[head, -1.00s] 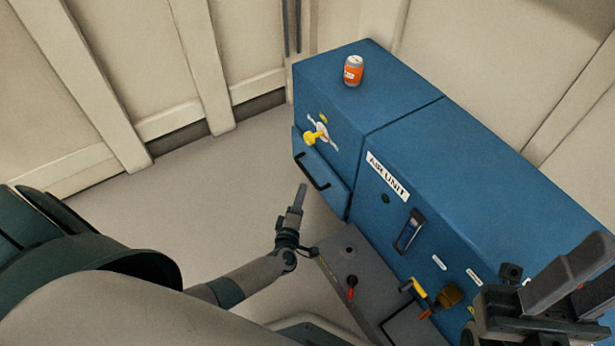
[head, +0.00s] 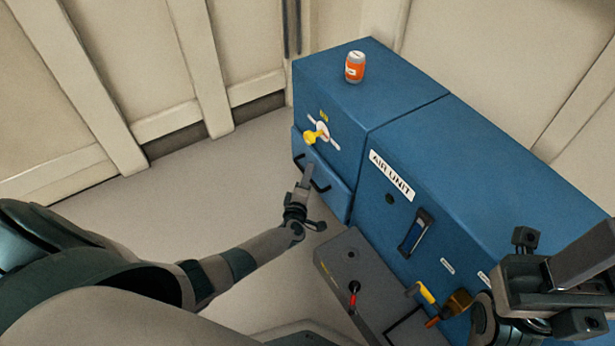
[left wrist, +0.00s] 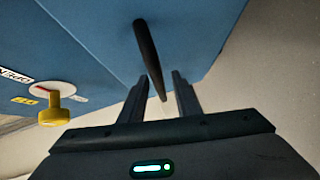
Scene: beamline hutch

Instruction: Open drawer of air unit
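The blue air unit (head: 465,165) stands along the wall with its label on the front. Its drawer (head: 338,197) is low on the left section and looks shut. The drawer's dark bar handle (head: 322,187) is partly hidden by my left gripper (head: 308,178), which is right at it. In the left wrist view, my left gripper (left wrist: 157,97) is open, with its fingers either side of the dark handle (left wrist: 147,48). Gaps show beside the bar. My right gripper (head: 580,285) is at the lower right, away from the drawer; its finger opening is unclear.
A yellow knob (head: 311,136) sticks out above the drawer; it also shows in the left wrist view (left wrist: 56,108). An orange can (head: 355,67) stands on top of the unit. A grey box (head: 345,262) with a red lever is below. Floor at left is clear.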

